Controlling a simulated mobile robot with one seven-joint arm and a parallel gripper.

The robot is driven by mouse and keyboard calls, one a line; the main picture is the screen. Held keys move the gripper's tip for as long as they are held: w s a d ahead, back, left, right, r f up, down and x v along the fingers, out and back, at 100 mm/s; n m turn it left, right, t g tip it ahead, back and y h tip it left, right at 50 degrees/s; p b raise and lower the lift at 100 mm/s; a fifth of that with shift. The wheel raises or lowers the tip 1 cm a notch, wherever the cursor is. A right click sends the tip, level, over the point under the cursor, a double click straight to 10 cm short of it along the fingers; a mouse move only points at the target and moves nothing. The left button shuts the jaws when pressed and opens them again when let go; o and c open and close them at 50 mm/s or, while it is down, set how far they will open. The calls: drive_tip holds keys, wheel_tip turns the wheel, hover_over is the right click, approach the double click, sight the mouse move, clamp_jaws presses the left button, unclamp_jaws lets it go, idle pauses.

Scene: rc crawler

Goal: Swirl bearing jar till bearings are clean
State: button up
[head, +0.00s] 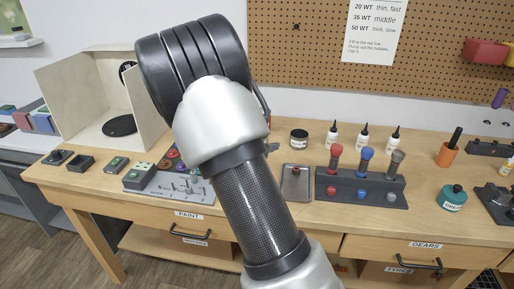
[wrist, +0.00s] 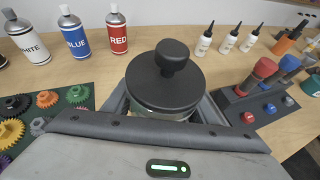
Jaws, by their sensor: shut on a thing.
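The jar (wrist: 165,88) with a black lid and a round black knob is in the middle of the wrist view. My gripper (wrist: 163,110) is shut on it, one finger on each side below the lid. Only a thin strip of the clear jar wall shows under the lid. The bearings and the liquid inside are hidden, so I cannot tell how clean they are. The jar looks roughly upright; I cannot tell whether its base touches the bench. In the head view my arm hides the gripper and the held jar.
White, blue and red spray cans (wrist: 74,38) stand behind left. A green board with gears (wrist: 45,105) lies left. Dropper bottles (wrist: 228,38) and a dark rack of coloured-handled tools (wrist: 258,92) are right. A small dark-lidded jar (head: 299,138) stands behind a metal tray (head: 296,180).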

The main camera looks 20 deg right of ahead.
drive_tip(key=shift+s+a+p, duration=0.15)
drive_tip(key=shift+s+a, duration=0.05)
drive_tip(key=shift+a, duration=0.75)
drive_tip(key=shift+s+a+p, duration=0.1)
drive_tip(key=shift+s+a, duration=0.05)
drive_tip(key=shift+a, duration=0.75)
drive_tip(key=shift+s+a+p, duration=0.15)
drive_tip(key=shift+s+a, duration=0.05)
drive_tip(key=shift+a, duration=0.75)
